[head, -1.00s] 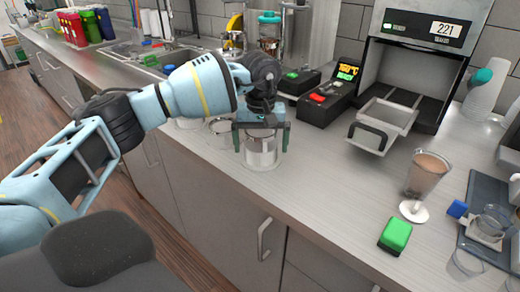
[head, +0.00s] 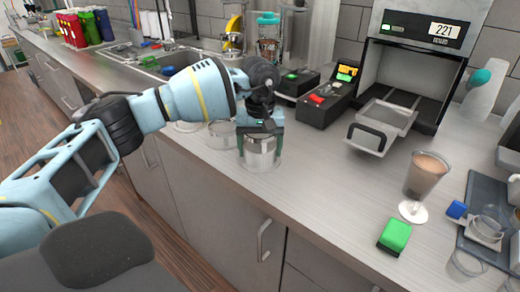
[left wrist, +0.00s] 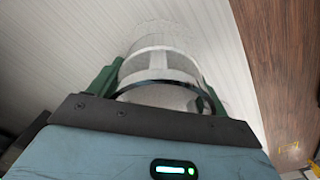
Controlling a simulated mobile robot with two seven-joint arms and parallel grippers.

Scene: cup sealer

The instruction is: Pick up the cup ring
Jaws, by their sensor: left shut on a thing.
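The cup ring (head: 260,150) looks like a short silvery cylinder with a darker band near its top. It is at the counter's front edge in the head view. My left gripper (head: 260,134) is above it, with its dark green fingers shut on opposite sides of the ring. In the left wrist view, the ring (left wrist: 160,92) shows as a pale, partly see-through cylinder between the fingers (left wrist: 158,80), with a dark rim nearest the wrist. A clear rim shows around its lower end. I cannot tell if it is off the counter. My right gripper is not in view.
Clear round containers (head: 221,134) stand just left of the ring. A black device with a red button (head: 317,99) and the sealer with its tray (head: 381,124) are behind. A brown drink glass (head: 427,175) and green block (head: 394,236) are to the right. The counter front between is free.

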